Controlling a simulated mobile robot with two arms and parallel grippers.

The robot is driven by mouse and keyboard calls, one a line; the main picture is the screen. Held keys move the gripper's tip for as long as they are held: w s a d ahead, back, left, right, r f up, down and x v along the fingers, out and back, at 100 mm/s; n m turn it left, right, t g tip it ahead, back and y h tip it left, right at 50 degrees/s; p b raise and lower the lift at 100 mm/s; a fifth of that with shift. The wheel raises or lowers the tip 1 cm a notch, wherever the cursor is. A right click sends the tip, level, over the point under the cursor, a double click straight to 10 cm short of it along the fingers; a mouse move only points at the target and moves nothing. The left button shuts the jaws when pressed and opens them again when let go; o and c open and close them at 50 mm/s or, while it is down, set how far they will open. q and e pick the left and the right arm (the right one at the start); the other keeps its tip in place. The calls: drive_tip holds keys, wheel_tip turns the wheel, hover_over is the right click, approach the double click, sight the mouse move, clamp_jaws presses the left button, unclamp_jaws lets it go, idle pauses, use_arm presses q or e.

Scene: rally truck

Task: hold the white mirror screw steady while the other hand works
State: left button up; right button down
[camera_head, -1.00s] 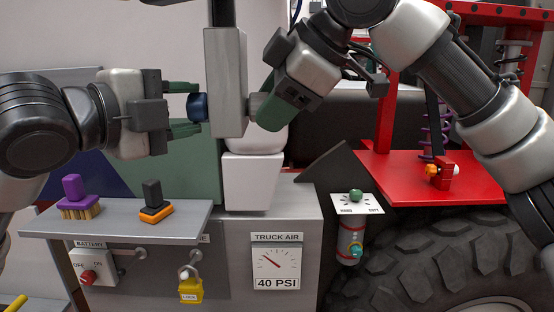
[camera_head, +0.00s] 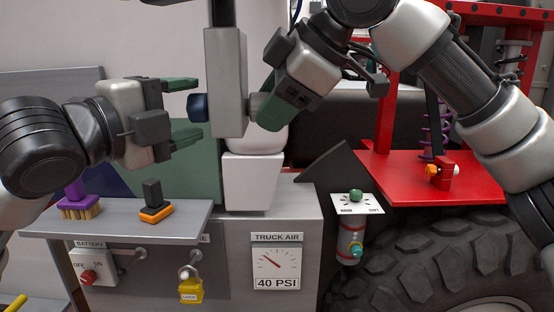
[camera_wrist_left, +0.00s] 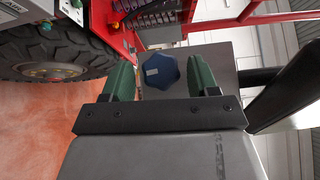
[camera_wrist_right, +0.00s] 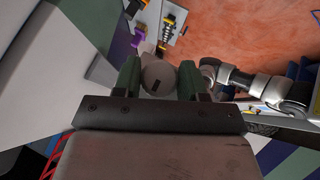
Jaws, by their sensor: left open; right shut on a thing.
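The white mirror screw (camera_wrist_right: 157,76) is a pale round knob with a dark slot in the right wrist view. My right gripper (camera_head: 264,108) is shut on it at the right side of the grey mirror block (camera_head: 226,70). In the head view only a small grey part of the screw shows there. A blue lobed knob (camera_head: 197,107) sits on the block's left side and faces my left wrist camera (camera_wrist_left: 160,71). My left gripper (camera_head: 190,109) is open, its green fingers above and below the blue knob in the head view, with gaps on both sides.
A grey shelf (camera_head: 120,222) below my left arm holds a purple brush (camera_head: 79,209) and an orange-edged brush (camera_head: 154,210). Below are a battery switch (camera_head: 88,275), a yellow padlock (camera_head: 190,290) and a pressure gauge (camera_head: 276,267). A big tyre (camera_head: 450,255) is at right.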

use_arm(q)
drive_tip(key=n+g+y, duration=0.1)
drive_tip(key=g, duration=0.1)
drive_tip(key=r+n+g+y, duration=0.1)
drive_tip(key=n+g, duration=0.1)
drive_tip(key=shift+n+g+y, duration=0.3)
drive_tip(key=g, duration=0.1)
drive_tip(key=n+g, duration=0.1)
drive_tip(key=g, duration=0.1)
drive_tip(key=n+g+y, duration=0.1)
drive_tip(key=shift+w+r+g, duration=0.1)
drive_tip(key=shift+w+g, duration=0.2)
drive_tip(key=shift+c, duration=0.2)
drive_tip(key=c, duration=0.6)
drive_tip(key=shift+s+t, duration=0.1)
drive_tip(key=shift+t, duration=0.5)
drive_tip(key=shift+c, duration=0.2)
drive_tip(key=o, duration=0.7)
